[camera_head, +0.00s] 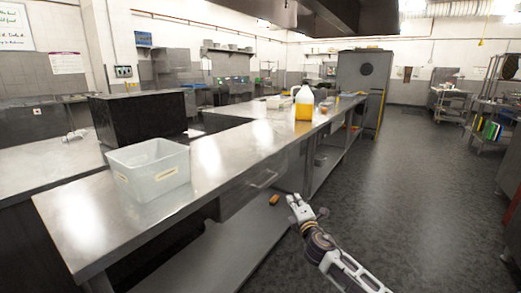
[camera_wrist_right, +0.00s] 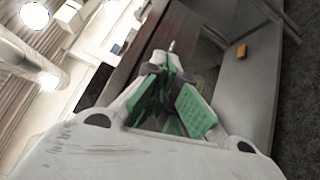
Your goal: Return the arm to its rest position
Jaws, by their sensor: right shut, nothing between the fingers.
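My right gripper (camera_head: 296,203) is at the lower middle of the head view, in front of the long steel counter (camera_head: 105,219) and below its top. Its arm comes in from the lower right. In the right wrist view the fingers (camera_wrist_right: 170,100) with green pads are shut and hold nothing. My left gripper is in neither view.
A translucent bin (camera_head: 150,172) stands on the counter's near end. A yellow-filled jug (camera_head: 304,104) stands farther back. A small orange-brown item (camera_head: 274,199) lies on the lower shelf (camera_head: 205,258); it also shows in the wrist view (camera_wrist_right: 242,51). The floor (camera_head: 410,190) to the right is clear.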

